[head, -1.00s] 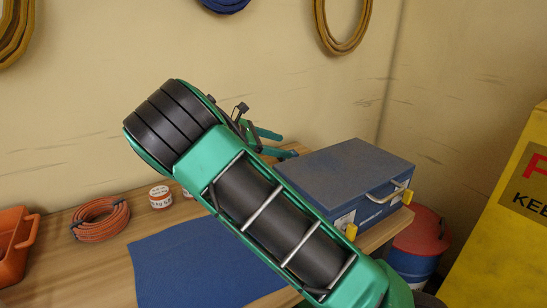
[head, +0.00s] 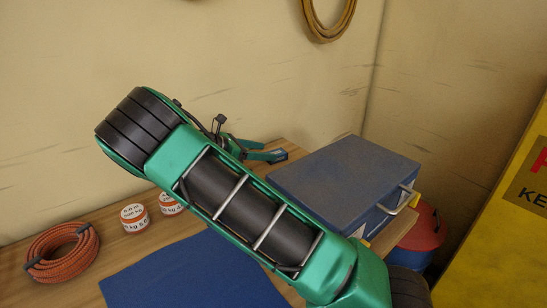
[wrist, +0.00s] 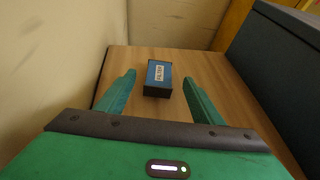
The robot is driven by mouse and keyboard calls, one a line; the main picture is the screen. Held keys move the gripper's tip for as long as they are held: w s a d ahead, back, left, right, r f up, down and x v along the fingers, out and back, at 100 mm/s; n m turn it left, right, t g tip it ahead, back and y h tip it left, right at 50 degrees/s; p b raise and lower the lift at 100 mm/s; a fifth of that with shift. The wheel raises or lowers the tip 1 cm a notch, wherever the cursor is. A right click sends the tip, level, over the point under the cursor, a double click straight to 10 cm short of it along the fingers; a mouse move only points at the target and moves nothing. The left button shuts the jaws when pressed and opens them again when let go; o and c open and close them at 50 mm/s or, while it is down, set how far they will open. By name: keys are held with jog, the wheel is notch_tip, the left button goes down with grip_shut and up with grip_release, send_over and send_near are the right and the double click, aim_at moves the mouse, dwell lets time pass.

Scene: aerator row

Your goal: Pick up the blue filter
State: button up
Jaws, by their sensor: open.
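The blue filter (wrist: 158,73) is a small blue box with a white label and a dark near side. It stands on the wooden bench in the wrist view, ahead of my gripper and centred between the finger lines. My gripper (wrist: 158,79) is open, with one green finger on each side and nothing held.
A large blue case (head: 345,180) stands close to the right of the gripper. A wall rises on the left in the wrist view. The bench also holds a blue mat (head: 190,275), an orange coil (head: 62,252) and two white-orange rolls (head: 135,217). A red drum (head: 425,225) stands at right.

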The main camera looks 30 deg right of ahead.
aim_at(275, 152)
jog(key=shift+x, duration=3)
jog(key=shift+w+a+f, duration=0.1)
jog(key=shift+w+f, duration=0.05)
jog(key=c, duration=1.1)
